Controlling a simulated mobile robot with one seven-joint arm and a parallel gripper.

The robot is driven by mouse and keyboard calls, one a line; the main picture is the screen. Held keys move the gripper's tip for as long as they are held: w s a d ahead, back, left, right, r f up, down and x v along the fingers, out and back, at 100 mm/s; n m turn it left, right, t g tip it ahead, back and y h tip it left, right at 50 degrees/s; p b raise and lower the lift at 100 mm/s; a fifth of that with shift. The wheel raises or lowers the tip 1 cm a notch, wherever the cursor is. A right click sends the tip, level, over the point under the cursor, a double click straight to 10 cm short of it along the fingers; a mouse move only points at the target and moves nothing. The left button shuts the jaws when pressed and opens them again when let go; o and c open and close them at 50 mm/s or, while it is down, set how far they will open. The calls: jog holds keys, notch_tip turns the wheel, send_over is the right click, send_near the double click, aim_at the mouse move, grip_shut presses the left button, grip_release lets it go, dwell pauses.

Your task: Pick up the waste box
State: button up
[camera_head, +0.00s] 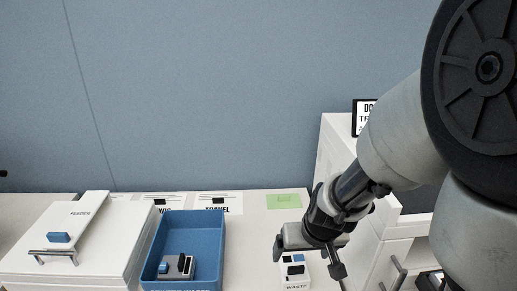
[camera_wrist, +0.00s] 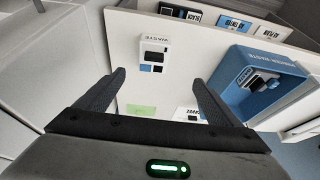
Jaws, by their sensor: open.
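A small white box labelled WASTE (camera_head: 296,285) sits on the white table at the front, right of the blue tray. Blue and black patches show on its top. In the wrist view it is the white and black item labelled WASTE (camera_wrist: 155,54), lying beyond my fingertips. My gripper (camera_head: 309,256) is open and empty above the table, in front of part of the box in the head view. The box's lower part is cut off in the head view.
A blue tray (camera_head: 218,240), its front lettering partly cut off, holds a small grey and blue device (camera_head: 178,268). A white feeder (camera_head: 75,235) stands left. A green note (camera_head: 284,201) and printed cards lie at the back. A white cabinet (camera_head: 338,150) stands right.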

jog(key=shift+h, duration=0.3)
jog(key=b+x, duration=0.2)
jog(key=x, duration=0.2)
jog(key=b+x, duration=0.3)
jog(key=x, duration=0.1)
jog(key=b+x, duration=0.2)
jog(key=x, duration=0.3)
jog(key=shift+s+d+f, duration=0.1)
jog(key=shift+s+d, duration=0.05)
jog(key=shift+d, duration=0.25)
jog(key=shift+w+b+x, duration=0.2)
jog(key=shift+b+x, duration=0.6)
jog(key=shift+x, duration=0.65)
jog(key=shift+w+b+x, duration=0.2)
jog(key=shift+b+x, duration=0.6)
jog(key=shift+x, duration=0.7)
jog(key=shift+r, duration=0.25)
jog(key=c, duration=1.2)
notch_tip(320, 180, up, 11)
jog(key=p, duration=0.6)
notch_tip(320, 180, up, 13)
jog(key=p, duration=1.6)
send_over(296, 268)
jog(key=s, duration=0.2)
jog(key=shift+w, duration=0.1)
